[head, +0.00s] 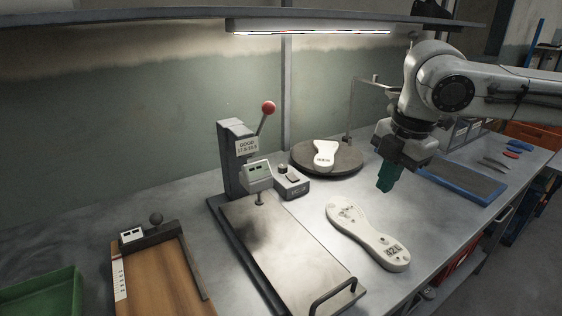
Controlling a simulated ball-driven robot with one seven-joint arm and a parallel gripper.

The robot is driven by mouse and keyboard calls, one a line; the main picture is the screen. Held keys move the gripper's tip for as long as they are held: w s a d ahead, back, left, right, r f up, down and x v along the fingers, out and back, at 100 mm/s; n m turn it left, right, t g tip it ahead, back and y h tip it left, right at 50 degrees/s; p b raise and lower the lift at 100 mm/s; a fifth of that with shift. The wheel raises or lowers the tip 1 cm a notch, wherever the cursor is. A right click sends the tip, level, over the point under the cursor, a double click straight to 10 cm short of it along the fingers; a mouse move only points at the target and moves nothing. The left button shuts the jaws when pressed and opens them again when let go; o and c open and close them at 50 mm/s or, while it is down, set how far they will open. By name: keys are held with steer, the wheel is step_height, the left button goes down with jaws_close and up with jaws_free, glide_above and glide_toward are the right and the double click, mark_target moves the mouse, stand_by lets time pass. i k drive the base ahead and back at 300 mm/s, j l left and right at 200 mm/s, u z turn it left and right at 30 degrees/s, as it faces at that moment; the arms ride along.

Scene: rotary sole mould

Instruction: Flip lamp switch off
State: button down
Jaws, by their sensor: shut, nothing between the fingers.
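A long strip lamp (308,26) hangs under the shelf at the top and is lit, brightening the wall behind it. A small grey box (291,184) with controls on top stands on the bench just right of the press. I cannot tell whether it holds the lamp's switch, and no switch is clear on the lamp. My gripper (386,181) has teal fingers that are shut and empty. It points down above the bench, to the right of the grey box and apart from it, with the sole mould below and to its left.
A press (236,163) with a red-knobbed lever (268,108) and a metal plate (290,252) stands mid-bench. A blue-edged mat (462,184) lies at right.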

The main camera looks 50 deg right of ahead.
mark_target(292, 177)
steer(key=i+l, duration=0.2)
steer(key=i, duration=0.3)
steer(key=i+l, duration=0.2)
steer(key=i, duration=0.3)
